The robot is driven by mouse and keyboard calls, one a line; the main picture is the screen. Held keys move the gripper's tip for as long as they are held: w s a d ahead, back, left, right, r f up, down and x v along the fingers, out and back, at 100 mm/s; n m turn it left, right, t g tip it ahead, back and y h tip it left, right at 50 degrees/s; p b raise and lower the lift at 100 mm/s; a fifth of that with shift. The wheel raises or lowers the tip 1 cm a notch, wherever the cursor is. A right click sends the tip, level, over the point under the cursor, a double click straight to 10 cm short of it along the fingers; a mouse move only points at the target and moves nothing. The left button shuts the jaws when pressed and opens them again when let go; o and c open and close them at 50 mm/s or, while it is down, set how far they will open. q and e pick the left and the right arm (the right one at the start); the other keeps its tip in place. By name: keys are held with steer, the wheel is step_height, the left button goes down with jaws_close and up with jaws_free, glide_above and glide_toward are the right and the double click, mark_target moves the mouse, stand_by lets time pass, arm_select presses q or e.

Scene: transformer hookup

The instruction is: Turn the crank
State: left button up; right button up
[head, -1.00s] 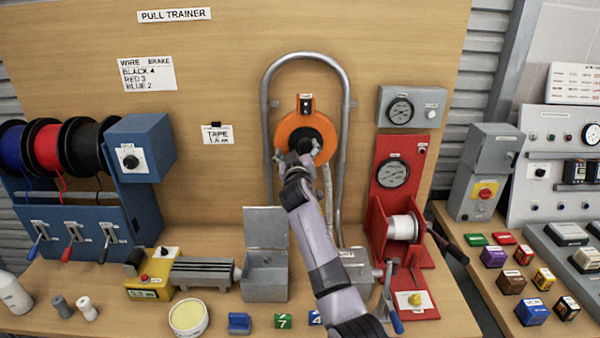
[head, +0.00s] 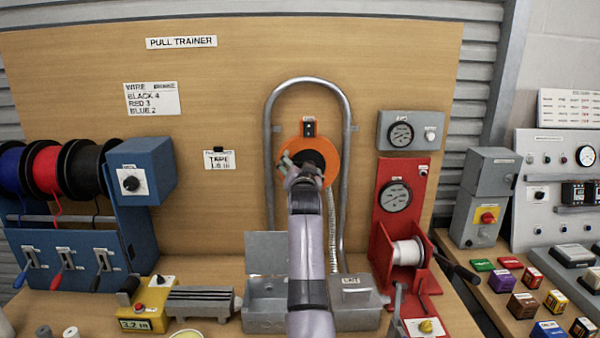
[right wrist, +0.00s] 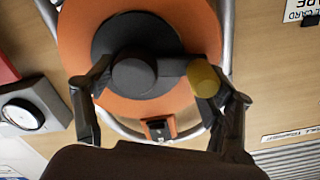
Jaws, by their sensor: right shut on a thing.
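The orange reel (head: 331,153) with a dark centre is mounted on the board inside a grey tube frame. The right wrist view shows its orange disc (right wrist: 85,40) and the crank (right wrist: 170,68), a dark hub with a short arm ending in a yellow knob (right wrist: 203,79). My right gripper (head: 300,168) is at the lower left of the reel's dark centre in the head view. In the right wrist view my right gripper (right wrist: 155,82) spans the crank, one finger by the hub and the other by the knob. My left gripper is out of view.
The grey tube frame (head: 270,160) arches close around the reel. A red winch stand (head: 398,165) is to the right, and a blue spool rack (head: 125,240) to the left.

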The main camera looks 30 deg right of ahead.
steer(key=shift+d+r+m, duration=0.1)
steer(key=shift+r+m, duration=0.05)
steer(key=shift+m, duration=0.35)
steer(key=o, duration=1.6)
steer(key=shift+s+d, duration=0.1)
steer(key=shift+d, duration=0.05)
steer(key=shift+o, duration=0.2)
steer(key=v, duration=0.7)
steer(key=shift+s, duration=0.2)
